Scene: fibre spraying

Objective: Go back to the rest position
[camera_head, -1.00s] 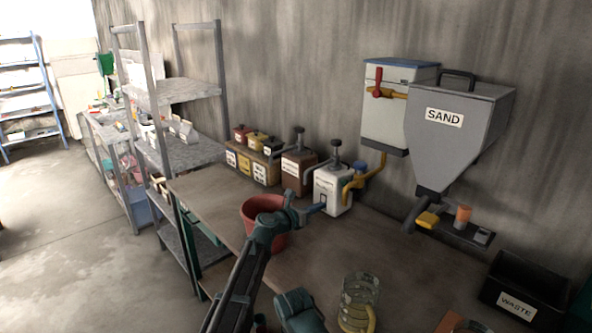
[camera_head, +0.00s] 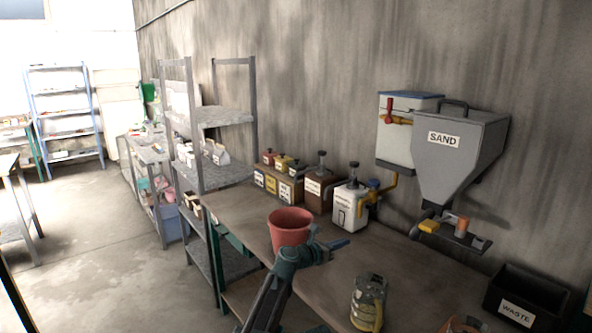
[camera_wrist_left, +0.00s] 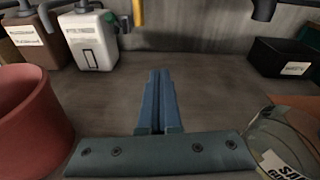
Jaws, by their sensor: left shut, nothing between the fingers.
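The red bucket (camera_wrist_left: 30,125) is left of the fingers there, and the white pump container (camera_wrist_left: 90,40) stands apart, farther back. In the head view that white container (camera_head: 349,207) is beyond the gripper, not touching it. My right gripper is not seen.
A clear jug (camera_head: 368,300) stands at the bench front. A black waste bin (camera_head: 522,297) is at the right. A sand hopper (camera_head: 455,155) and a white tank (camera_head: 400,135) hang on the wall. A grey shelf rack (camera_head: 215,118) adjoins the bench's left end.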

